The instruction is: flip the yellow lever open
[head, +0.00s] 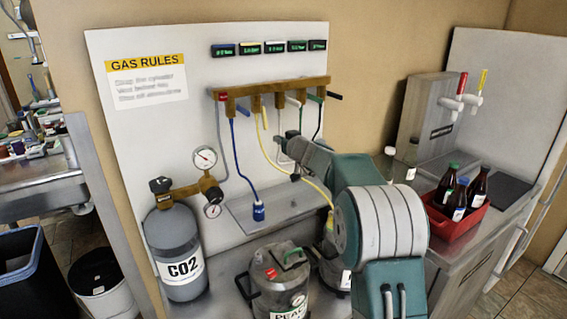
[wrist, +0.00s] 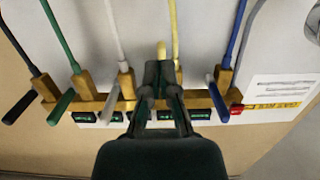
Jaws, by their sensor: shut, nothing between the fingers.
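The yellow lever (head: 264,118) hangs downward from its valve on the wooden gas manifold (head: 270,88) in the head view. In the wrist view, where the scene is upside down, the lever's yellow end (wrist: 161,48) shows just beyond my fingertips. My gripper (wrist: 160,70) is shut and empty, in front of the manifold at the yellow valve. The fingers hide most of the lever and its valve, so I cannot tell whether they touch. In the head view my arm covers the area right of the lever.
The blue lever (wrist: 217,102) and white lever (wrist: 112,112) flank my gripper closely. Green (wrist: 61,108) and black (wrist: 20,108) levers stick out farther left. A yellow hose (wrist: 174,25) runs beside the fingers.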

